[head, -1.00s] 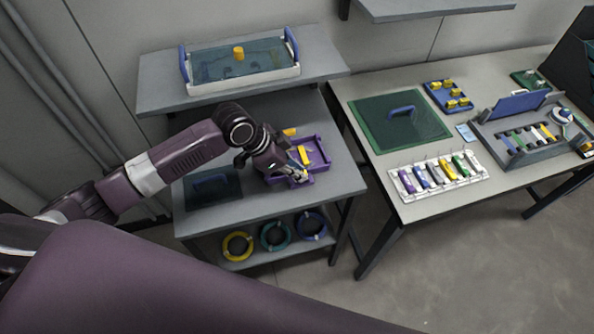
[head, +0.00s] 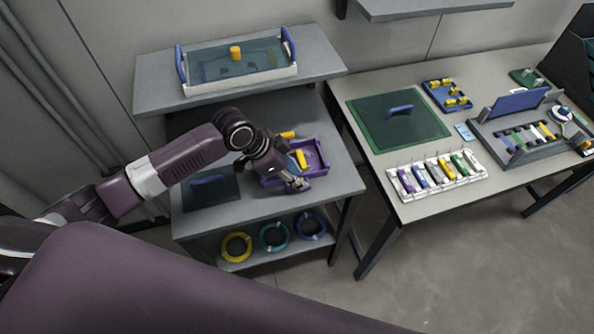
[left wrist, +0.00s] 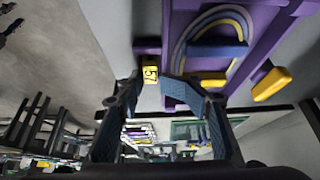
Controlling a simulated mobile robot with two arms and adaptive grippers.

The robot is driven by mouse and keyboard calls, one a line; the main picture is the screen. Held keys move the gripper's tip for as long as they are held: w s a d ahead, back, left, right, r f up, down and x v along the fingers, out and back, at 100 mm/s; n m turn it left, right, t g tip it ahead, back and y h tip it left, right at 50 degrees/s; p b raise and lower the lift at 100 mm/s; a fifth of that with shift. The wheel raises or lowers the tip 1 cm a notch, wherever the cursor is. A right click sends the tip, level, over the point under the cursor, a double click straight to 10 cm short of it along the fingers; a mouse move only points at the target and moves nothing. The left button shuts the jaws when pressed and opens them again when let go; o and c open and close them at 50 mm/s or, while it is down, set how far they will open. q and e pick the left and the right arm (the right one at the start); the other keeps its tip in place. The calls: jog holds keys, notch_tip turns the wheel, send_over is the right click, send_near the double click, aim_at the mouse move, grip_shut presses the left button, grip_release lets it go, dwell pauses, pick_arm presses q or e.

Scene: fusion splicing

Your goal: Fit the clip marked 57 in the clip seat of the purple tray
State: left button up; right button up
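The clip marked 57 (left wrist: 150,72) is a small yellow block with dark digits. In the left wrist view it sits between the fingertips of my left gripper (left wrist: 150,84), which look closed against its sides. In the head view, my left gripper (head: 297,186) is low at the front edge of the purple tray (head: 318,158), and the clip is hidden there. The purple tray (left wrist: 170,20) also fills the top of the left wrist view. I cannot make out its clip seat or whether the clip touches the tray. My right gripper is not in view.
In the tray lie curved yellow and blue strands and a yellow block (head: 301,158). Another yellow block (head: 286,134) is behind the tray. A dark mat (head: 211,187) lies left. The right table (head: 350,90) holds a white rack (head: 438,178) and a splicing device (head: 535,140).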

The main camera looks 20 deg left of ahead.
pick_arm(q)
jog(key=shift+s+a+f, duration=0.2)
jog(key=shift+s+f, duration=0.2)
jog(key=shift+s, duration=0.05)
jog(key=w+v, duration=0.1)
jog(key=v, duration=1.2)
jog(key=shift+d+r+b, duration=0.3)
jog(key=shift+r+b, duration=0.15)
jog(key=shift+r, duration=0.1)
